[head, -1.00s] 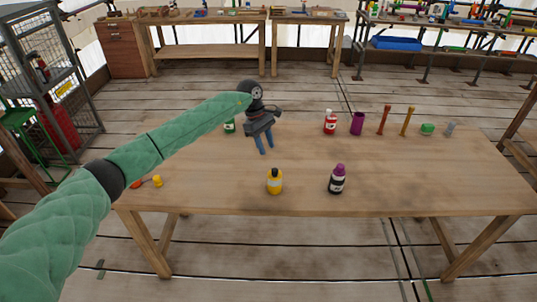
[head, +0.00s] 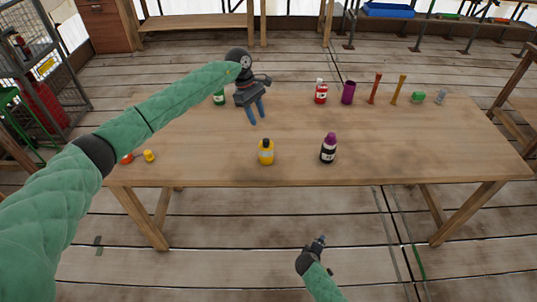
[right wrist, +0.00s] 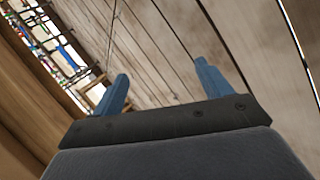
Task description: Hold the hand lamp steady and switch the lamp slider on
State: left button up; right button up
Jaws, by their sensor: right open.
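No thing in these frames is clearly a hand lamp, and no slider can be made out. A small grey upright item (head: 441,97) stands at the table's far right, too small to identify. My left gripper (head: 257,112) hangs above the left half of the table, its two blue fingers apart, pointing down, with nothing between them. My right gripper (head: 319,241) is low, in front of the table's near edge. The right wrist view shows its blue fingers (right wrist: 160,88) wide apart and empty, with plank floor beyond.
On the wooden table (head: 200,150) stand a yellow bottle (head: 266,153), a dark purple-capped bottle (head: 328,149), a red bottle (head: 320,93), a purple cup (head: 348,93), two brown upright sticks (head: 374,88), and a green item (head: 417,97). A small yellow item (head: 149,156) lies left. The table's right-centre is clear.

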aim_at(268, 151)
jog(key=w+a+r+n+t+h, duration=0.1)
jog(key=w+a+r+t, duration=0.3)
jog(key=r, duration=0.8)
jog(key=w+a+r+n+h, duration=0.1)
jog(key=w+a+r, duration=0.3)
jog(key=r, duration=0.9)
jog(key=w+a+r+n+t+h, duration=0.15)
jog(key=w+r, duration=0.45)
jog(key=r, duration=0.6)
jog(key=w+a+n+y, duration=0.2)
jog(key=a+n, duration=0.1)
jog(key=n, duration=0.3)
jog(key=w+a+f+n+y, duration=0.1)
jog(key=w+a+n+y, duration=0.1)
jog(key=n, duration=0.4)
jog(key=w+a+n+y, duration=0.2)
jog(key=a+n+y, duration=0.2)
jog(key=n, duration=0.2)
jog(key=shift+w+a+f+t, duration=0.1)
jog(key=shift+w+f+t, duration=0.05)
jog(key=shift+t, duration=0.1)
jog(key=n, duration=0.1)
jog(key=n+y, duration=0.1)
jog(key=n, duration=0.1)
jog(key=a+n+y, duration=0.1)
jog(key=n, duration=0.1)
jog(key=shift+w+f, duration=0.4)
jog(key=shift+x, duration=3.9)
jog(key=shift+f, duration=0.15)
